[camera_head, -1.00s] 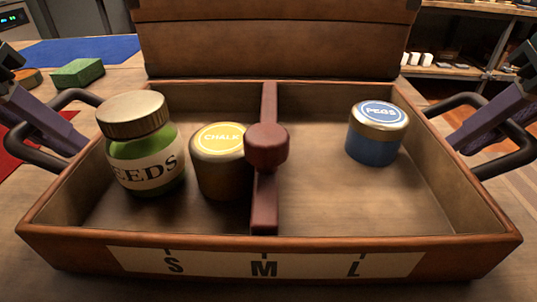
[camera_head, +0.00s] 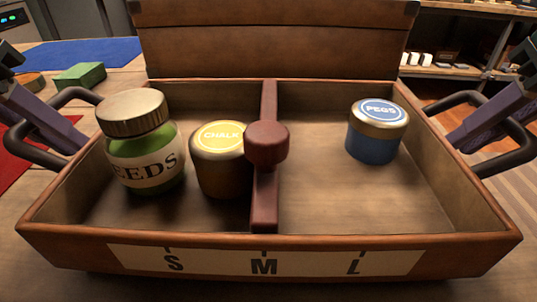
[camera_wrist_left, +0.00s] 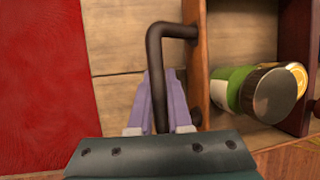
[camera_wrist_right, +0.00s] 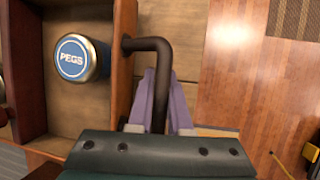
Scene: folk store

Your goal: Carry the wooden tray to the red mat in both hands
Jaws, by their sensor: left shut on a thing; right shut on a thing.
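The wooden tray (camera_head: 450,262) fills the middle of the head view and looks level. It has a dark bent handle at each end and a divider with a dark red knob (camera_head: 267,145). My left gripper (camera_wrist_left: 160,78) is shut on the left handle (camera_wrist_left: 154,60). My right gripper (camera_wrist_right: 160,78) is shut on the right handle (camera_wrist_right: 158,60). A seeds jar (camera_head: 142,150) and a chalk tin (camera_head: 218,165) stand in the left compartment, a pegs tin (camera_head: 376,140) in the right. The red mat (camera_wrist_left: 45,80) lies left of the tray, partly out of view.
A brown box-like panel (camera_head: 275,45) stands close behind the tray. A blue mat (camera_head: 80,53) and a green block (camera_head: 80,76) lie on the table at back left. A shelf (camera_head: 470,70) stands at back right. Wooden floor (camera_wrist_right: 235,80) shows beyond the right handle.

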